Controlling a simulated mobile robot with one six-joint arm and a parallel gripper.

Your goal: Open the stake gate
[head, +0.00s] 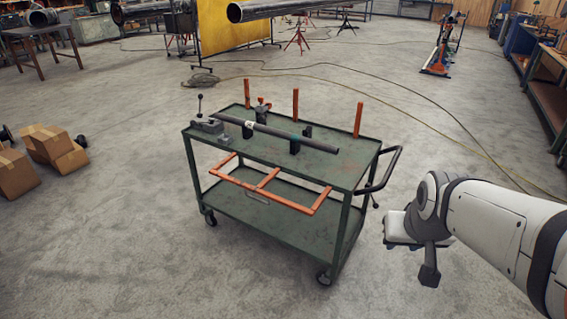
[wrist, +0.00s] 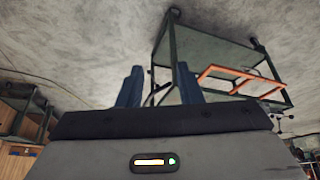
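A green two-tier cart (head: 240,215) stands mid-floor. An orange frame (head: 268,184), which looks like the stake gate, is on its near long side below the top's edge; it has a long rail and three short bars. The frame also shows in the wrist view (wrist: 240,82), turned over, on the cart (wrist: 215,50). Orange stakes (head: 295,104) stand upright along the far edge. My gripper (head: 428,262) is right of the cart, apart from it. In the wrist view its blue fingers (wrist: 159,85) are spread with nothing between them.
A dark pipe (head: 275,132) lies on supports on the cart top, beside a clamp (head: 208,126). A black push handle (head: 385,168) sticks out at the cart's right end. Cardboard boxes (head: 45,155) lie at left. The floor in front is clear.

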